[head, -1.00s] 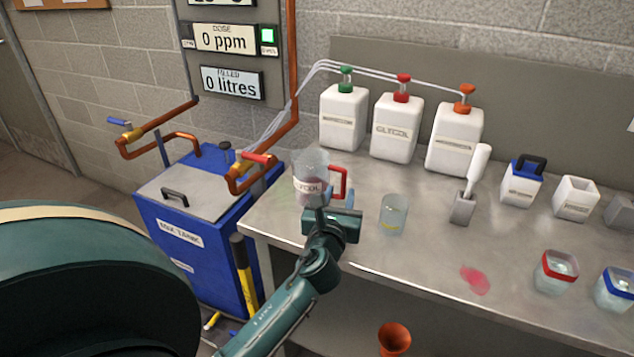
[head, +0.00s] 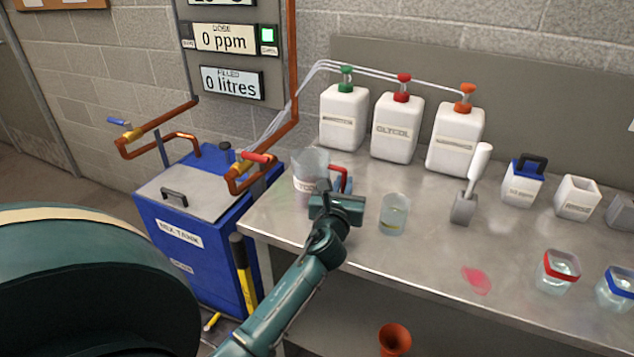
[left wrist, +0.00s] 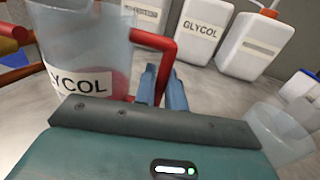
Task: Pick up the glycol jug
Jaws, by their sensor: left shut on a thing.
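The glycol jug (head: 309,163) is a clear, upright beaker-like jug with a white label, a red handle and reddish liquid low in it. It stands at the left end of the steel bench, and my gripper partly hides it in the head view. In the left wrist view the jug (left wrist: 85,32) fills the upper left, its label reading GLYCOL. My left gripper (head: 340,188) is at the handle, right of the jug body. In the left wrist view its two blue fingers (left wrist: 162,90) are shut on the red handle. My right gripper is not in view.
A clear beaker (head: 394,216) stands close right of my gripper. White containers, including one marked GLYCOL (head: 397,128), line the back. The blue mix tank (head: 195,240) stands left.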

